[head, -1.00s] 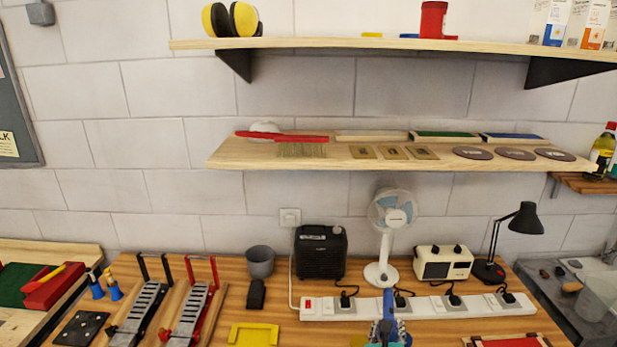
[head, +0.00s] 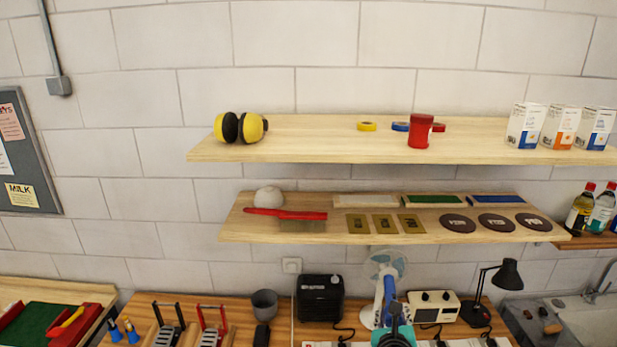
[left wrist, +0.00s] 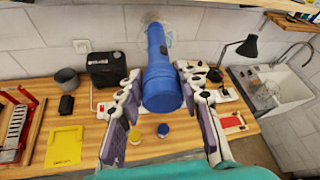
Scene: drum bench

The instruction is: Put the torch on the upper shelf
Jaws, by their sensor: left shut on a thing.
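The blue torch (head: 389,287) stands roughly upright in front of the fan in the head view. In the left wrist view the torch (left wrist: 161,82) is between the fingers of my left gripper (left wrist: 160,100), which is shut on it. My left gripper (head: 394,322) shows low in the head view, with the torch rising above it. The upper shelf (head: 300,146) is above and behind the torch. My right gripper is not in view.
Yellow ear defenders (head: 240,127), a red container (head: 420,130), tape rolls and white boxes (head: 527,126) stand on the upper shelf. Bare room lies between the ear defenders and yellow tape. The lower shelf (head: 290,234), holding several items, juts out below.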

